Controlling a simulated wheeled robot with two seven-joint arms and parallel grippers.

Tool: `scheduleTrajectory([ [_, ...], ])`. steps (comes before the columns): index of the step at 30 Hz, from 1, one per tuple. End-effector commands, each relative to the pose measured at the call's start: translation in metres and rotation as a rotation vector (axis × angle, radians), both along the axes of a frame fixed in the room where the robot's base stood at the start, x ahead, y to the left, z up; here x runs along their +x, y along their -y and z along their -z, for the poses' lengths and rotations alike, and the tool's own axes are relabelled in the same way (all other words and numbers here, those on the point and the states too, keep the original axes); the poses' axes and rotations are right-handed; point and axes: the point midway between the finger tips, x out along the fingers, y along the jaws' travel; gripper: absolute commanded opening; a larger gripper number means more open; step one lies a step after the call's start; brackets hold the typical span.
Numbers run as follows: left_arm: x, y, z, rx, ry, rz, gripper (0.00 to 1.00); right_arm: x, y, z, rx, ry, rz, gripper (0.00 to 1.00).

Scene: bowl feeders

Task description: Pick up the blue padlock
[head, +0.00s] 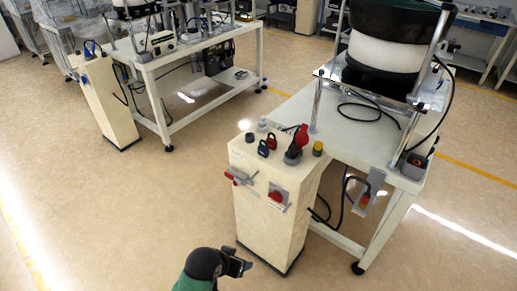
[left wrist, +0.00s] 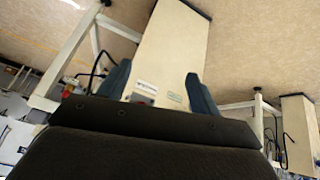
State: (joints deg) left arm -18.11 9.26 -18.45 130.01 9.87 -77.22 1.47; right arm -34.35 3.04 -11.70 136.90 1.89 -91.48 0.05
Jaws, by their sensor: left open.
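A small dark padlock that looks navy blue (head: 263,149) stands on top of the beige cabinet (head: 268,205). A red padlock (head: 272,142) is close beside it, to the right. My left gripper (head: 240,264) is low in front of the cabinet, below and well apart from the padlocks. In the left wrist view my left gripper (left wrist: 160,85) is open and empty, with the cabinet showing between its two fingers. The padlocks cannot be made out in that view. My right gripper is in neither view.
A dark knob (head: 249,137), a red-handled switch (head: 300,137) and a yellow-topped button (head: 318,149) share the cabinet top. Red switches (head: 277,198) stick out of its front. A white table (head: 350,145) with a bowl feeder (head: 382,50) adjoins it. Floor to the left is clear.

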Motion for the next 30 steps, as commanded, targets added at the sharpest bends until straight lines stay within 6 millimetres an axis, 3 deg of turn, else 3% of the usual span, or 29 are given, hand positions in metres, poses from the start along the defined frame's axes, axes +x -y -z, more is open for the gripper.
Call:
scheduleTrajectory([
  [3, 0.05, 0.013, -0.018, -0.028, 0.095, 0.038, 0.64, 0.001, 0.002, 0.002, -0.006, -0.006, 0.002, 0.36],
  [11, 0.147, 0.035, -0.06, -0.089, 0.28, 0.106, 0.64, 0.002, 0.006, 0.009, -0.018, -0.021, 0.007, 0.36],
  [18, 0.232, 0.044, -0.111, -0.138, 0.438, 0.155, 0.64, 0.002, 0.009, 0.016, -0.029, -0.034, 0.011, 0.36],
  [24, 0.286, 0.043, -0.151, -0.169, 0.538, 0.178, 0.64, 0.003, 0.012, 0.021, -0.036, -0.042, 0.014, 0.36],
  [30, 0.311, 0.041, -0.172, -0.185, 0.586, 0.187, 0.64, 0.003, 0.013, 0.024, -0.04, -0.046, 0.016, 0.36],
])
